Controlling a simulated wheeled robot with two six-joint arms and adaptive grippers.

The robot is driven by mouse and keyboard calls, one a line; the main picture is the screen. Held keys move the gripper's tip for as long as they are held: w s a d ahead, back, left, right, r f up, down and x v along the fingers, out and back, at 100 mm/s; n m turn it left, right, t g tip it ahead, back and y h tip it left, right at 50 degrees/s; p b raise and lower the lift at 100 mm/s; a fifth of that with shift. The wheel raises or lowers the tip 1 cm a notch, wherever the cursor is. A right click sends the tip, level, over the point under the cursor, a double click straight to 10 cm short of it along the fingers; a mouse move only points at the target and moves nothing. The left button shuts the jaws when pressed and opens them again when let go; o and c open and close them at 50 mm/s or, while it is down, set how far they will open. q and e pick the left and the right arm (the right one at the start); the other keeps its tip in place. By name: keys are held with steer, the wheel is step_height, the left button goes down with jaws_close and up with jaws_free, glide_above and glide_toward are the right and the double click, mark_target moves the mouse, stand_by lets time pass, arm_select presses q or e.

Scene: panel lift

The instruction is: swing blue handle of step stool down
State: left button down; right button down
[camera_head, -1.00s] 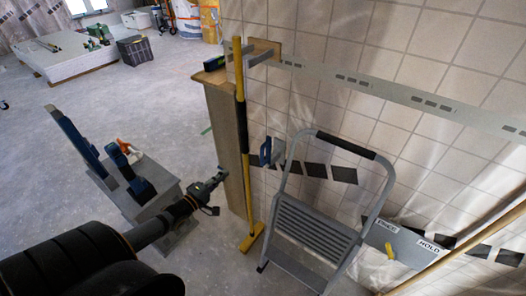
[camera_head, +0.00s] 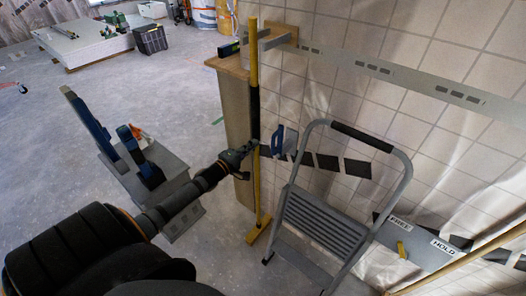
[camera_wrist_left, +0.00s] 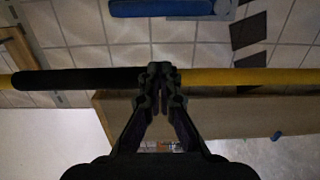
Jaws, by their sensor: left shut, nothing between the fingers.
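The step stool (camera_head: 318,219) is grey with a black grip on its top hoop and stands by the tiled wall. A blue handle (camera_head: 277,141) shows upright on a grey plate left of the hoop; it looks mounted at the wall, and I cannot tell if it joins the stool. In the left wrist view the blue handle (camera_wrist_left: 160,8) lies across the top edge, partly cut off. My left gripper (camera_head: 251,147) is shut and empty at the yellow pole, short of the handle. Its fingertips (camera_wrist_left: 163,70) overlap the pole; contact is unclear. My right gripper is out of view.
A panel marked FREE and HOLD with a yellow lever (camera_head: 401,249) is right of the stool.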

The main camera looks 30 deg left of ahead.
mark_target(278, 143)
arm_select(q)
steer(key=d, duration=0.2)
steer(key=w+d+p, duration=0.1)
steer(key=d, duration=0.1)
steer(key=shift+w, duration=0.15)
steer(key=shift+d+r+p, duration=0.1)
steer(key=shift+d+p, duration=0.05)
steer(key=shift+p, duration=0.2)
